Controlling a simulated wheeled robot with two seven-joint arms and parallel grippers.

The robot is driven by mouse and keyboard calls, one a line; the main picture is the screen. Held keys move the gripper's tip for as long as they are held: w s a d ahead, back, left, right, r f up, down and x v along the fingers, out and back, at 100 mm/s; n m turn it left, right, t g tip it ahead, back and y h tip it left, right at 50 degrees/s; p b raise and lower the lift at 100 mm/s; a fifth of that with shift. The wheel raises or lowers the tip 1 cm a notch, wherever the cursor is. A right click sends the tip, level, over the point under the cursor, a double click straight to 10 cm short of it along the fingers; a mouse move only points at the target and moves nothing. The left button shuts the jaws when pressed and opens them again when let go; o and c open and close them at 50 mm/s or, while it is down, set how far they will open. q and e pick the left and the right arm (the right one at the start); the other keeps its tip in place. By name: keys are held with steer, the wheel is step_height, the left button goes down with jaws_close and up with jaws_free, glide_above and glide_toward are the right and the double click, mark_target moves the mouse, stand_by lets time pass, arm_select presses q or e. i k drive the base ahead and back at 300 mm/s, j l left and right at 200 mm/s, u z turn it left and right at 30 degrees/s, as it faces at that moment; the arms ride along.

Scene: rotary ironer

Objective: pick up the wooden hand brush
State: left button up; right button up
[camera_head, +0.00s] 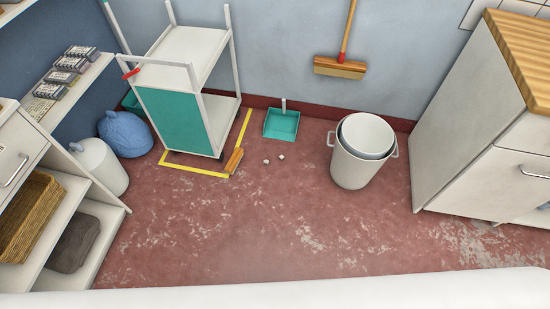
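A small wooden hand brush (235,160) is on the red floor in the camera_head view, left of the middle. It stands or leans at a tilt by the right corner of the yellow floor marking, close to the cart's front right leg; whether it touches the leg I cannot tell. A larger broom (340,67) with a wooden head and orange handle is against the back wall. Neither of my grippers shows in this view.
A white cart (185,55) with a teal panel, a teal dustpan (281,124) and a white bucket (362,158) stand near the back wall. Small pale lumps (281,157) lie by the brush. Shelves are left, a cabinet (470,120) right. The front floor is clear.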

mark_target(231, 165)
steer(key=i+u, duration=0.15)
steer(key=i, duration=1.9)
